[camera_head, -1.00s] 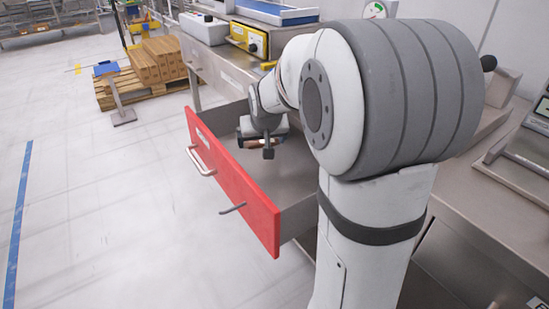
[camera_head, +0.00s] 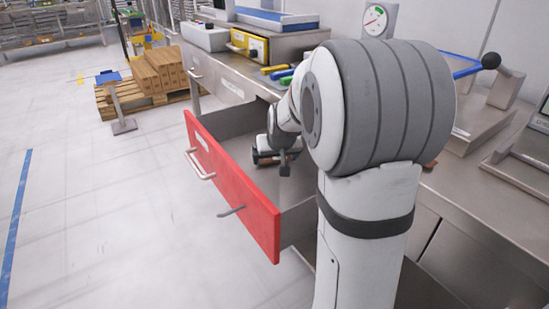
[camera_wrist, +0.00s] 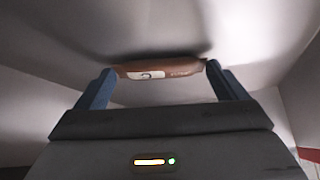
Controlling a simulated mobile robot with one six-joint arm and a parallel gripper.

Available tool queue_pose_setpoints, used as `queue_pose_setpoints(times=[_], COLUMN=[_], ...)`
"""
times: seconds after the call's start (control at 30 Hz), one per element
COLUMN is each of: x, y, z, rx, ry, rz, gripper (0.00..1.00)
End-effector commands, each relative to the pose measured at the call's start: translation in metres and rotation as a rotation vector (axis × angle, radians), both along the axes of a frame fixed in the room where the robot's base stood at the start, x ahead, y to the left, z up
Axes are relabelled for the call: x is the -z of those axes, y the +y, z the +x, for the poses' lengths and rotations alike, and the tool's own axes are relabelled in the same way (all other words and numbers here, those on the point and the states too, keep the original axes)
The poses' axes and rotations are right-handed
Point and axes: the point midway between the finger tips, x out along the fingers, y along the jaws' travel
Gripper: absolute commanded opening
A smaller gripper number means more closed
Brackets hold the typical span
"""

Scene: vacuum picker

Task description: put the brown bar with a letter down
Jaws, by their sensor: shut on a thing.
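My gripper (camera_wrist: 161,72) is shut on the brown bar (camera_wrist: 185,69), with one finger at each end of it. The bar carries a pale label with a dark mark, too small to read for certain, and lies level across the jaws. In the head view my gripper (camera_head: 277,163) is inside the open drawer (camera_head: 240,200), near its inner side. The bar is mostly hidden there by my gripper. In the wrist view the bar is close to a grey surface with a soft shadow around it; I cannot tell whether they touch.
The drawer's red front has a handle (camera_head: 200,166) and stands out into the aisle. The steel worktop (camera_head: 225,72) above it holds a yellow device (camera_head: 250,43), coloured tools and a dial gauge (camera_head: 375,20). Brown boxes (camera_head: 158,68) sit on a pallet.

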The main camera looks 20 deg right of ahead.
Motion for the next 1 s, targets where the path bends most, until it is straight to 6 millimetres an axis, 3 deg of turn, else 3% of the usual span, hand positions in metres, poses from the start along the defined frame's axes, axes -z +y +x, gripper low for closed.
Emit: queue_pose_setpoints(times=[0.1, 0.13, 0.2, 0.43, 0.57, 1.0], x=[0.004, 0.003, 0.003, 0.002, -0.009, -0.084], y=[0.0, 0.0, 0.0, -0.001, 0.0, 0.009], z=[0.0, 0.0, 0.0, 0.0, -0.003, -0.05], rx=[0.0, 0.001, 0.001, 0.001, 0.001, 0.003], ry=[0.0, 0.0, 0.0, 0.0, -0.002, -0.003], rz=[0.0, 0.001, 0.001, 0.0, -0.001, -0.001], gripper=[0.66, 0.94, 1.0, 1.0, 1.0, 1.0])
